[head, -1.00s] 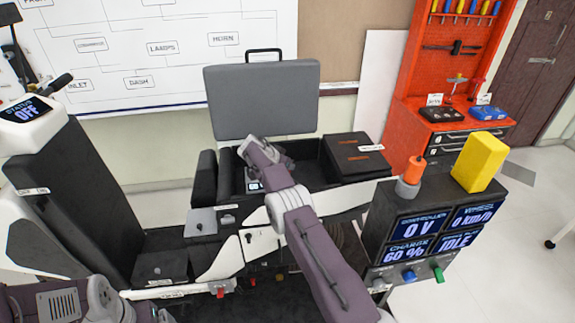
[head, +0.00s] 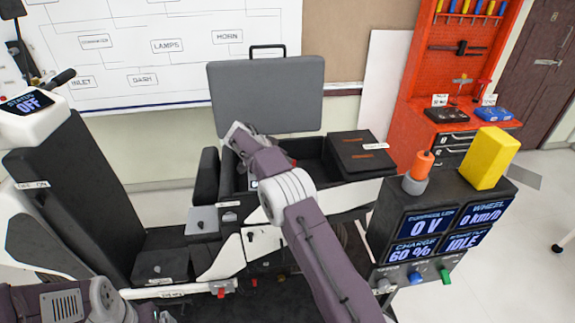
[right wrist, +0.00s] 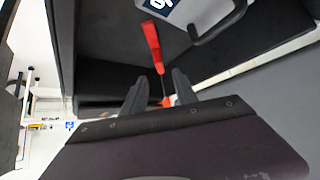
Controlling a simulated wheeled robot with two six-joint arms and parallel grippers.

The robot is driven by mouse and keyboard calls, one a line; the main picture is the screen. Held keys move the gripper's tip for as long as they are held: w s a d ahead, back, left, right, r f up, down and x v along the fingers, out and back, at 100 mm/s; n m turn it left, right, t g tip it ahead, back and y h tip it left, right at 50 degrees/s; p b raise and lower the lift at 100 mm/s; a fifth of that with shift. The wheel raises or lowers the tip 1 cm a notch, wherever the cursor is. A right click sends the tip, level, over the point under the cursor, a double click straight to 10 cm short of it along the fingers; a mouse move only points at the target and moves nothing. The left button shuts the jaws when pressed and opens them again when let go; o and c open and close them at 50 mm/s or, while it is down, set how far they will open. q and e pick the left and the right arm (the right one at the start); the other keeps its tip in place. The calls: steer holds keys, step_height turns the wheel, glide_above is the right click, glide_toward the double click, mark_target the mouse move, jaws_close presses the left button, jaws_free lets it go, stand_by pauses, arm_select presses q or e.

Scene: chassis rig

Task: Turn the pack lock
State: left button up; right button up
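A red lever (right wrist: 152,45), which looks like the pack lock, stands in the dark bay in the right wrist view. My right gripper (right wrist: 161,82) is open, its two dark fingers apart on either side of the lever's lower end. I cannot tell whether they touch it. A grey pack (right wrist: 192,12) with a blue label and a dark handle sits beyond the lever. In the head view my right arm reaches into the open bay (head: 312,155) and hides the lever; the fingertips do not show there. My left gripper is out of the picture; only my left arm shows at the lower left.
A grey lid (head: 266,97) stands raised behind the bay. A black box (head: 362,153) is at the bay's right. The seat (head: 70,195) is at the left.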

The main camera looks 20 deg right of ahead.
steer(key=shift+v, duration=0.85)
